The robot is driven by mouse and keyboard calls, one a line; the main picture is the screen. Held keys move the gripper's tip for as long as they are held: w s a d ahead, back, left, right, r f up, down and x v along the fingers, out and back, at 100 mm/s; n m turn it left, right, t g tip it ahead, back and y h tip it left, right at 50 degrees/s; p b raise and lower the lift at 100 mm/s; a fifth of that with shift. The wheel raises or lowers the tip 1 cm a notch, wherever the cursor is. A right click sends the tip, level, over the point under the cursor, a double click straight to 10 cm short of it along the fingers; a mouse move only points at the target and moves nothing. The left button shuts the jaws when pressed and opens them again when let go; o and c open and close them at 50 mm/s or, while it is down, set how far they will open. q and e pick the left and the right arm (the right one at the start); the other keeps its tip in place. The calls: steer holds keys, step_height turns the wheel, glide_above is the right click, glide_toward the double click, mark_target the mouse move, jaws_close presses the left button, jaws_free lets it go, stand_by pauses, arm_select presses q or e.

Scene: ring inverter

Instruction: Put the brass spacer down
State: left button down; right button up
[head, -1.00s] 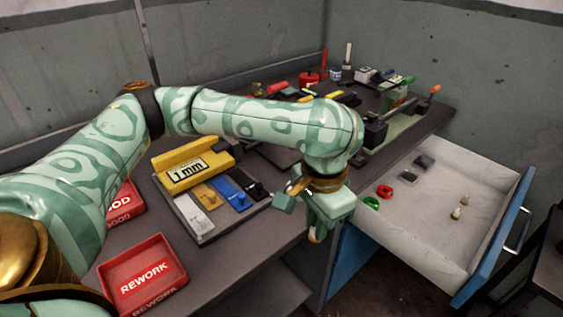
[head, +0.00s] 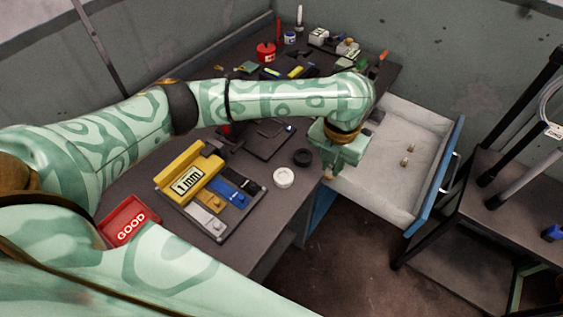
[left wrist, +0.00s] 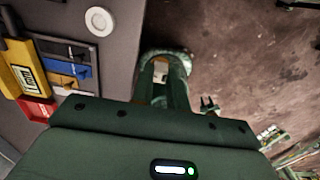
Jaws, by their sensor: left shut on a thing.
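My left gripper (head: 331,175) is over the gap between the bench's right edge and the open drawer, fingers pointing down. It is shut on the brass spacer (head: 330,174), of which only a small tan tip shows at the fingertips. In the left wrist view the gripper (left wrist: 162,88) is over the bench edge, with the dark floor beyond, and the held piece is mostly hidden. Two more small brass pieces (head: 404,162) stand in the drawer (head: 385,195), apart from the gripper. My right gripper is not in view.
On the bench, a white ring (head: 283,178) and a black ring (head: 302,157) lie left of the gripper. A tray holds the yellow 1mm gauge (head: 188,177) and coloured blocks. A red GOOD bin (head: 128,222) is at left. A dark shelf (head: 500,190) stands at right.

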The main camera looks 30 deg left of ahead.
arm_select(q)
steer(key=a+f+b, duration=0.1)
steer(key=a+f, duration=0.1)
steer(key=a, duration=0.1)
steer(key=w+a+f+b, duration=0.1)
steer(key=a+f, duration=0.2)
steer(key=a, duration=0.1)
steer(key=w+a+f+b, duration=0.1)
steer(key=a+f, duration=0.1)
steer(key=a, duration=0.2)
steer(key=shift+f, duration=0.25)
steer(key=shift+a+f+b, duration=0.4)
steer(key=shift+f+b, duration=0.05)
steer(key=f, duration=0.1)
steer(key=a+f+b, duration=0.1)
steer(key=f, duration=0.2)
steer(key=shift+w+a+b, duration=0.1)
steer(key=shift+a+b, duration=0.15)
steer(key=shift+b, duration=0.1)
steer(key=shift+f, duration=0.25)
steer(key=shift+d+r, duration=0.1)
steer(key=c, duration=1.4)
jaws_free()
steer(key=shift+f, duration=0.2)
steer(key=shift+r, duration=0.1)
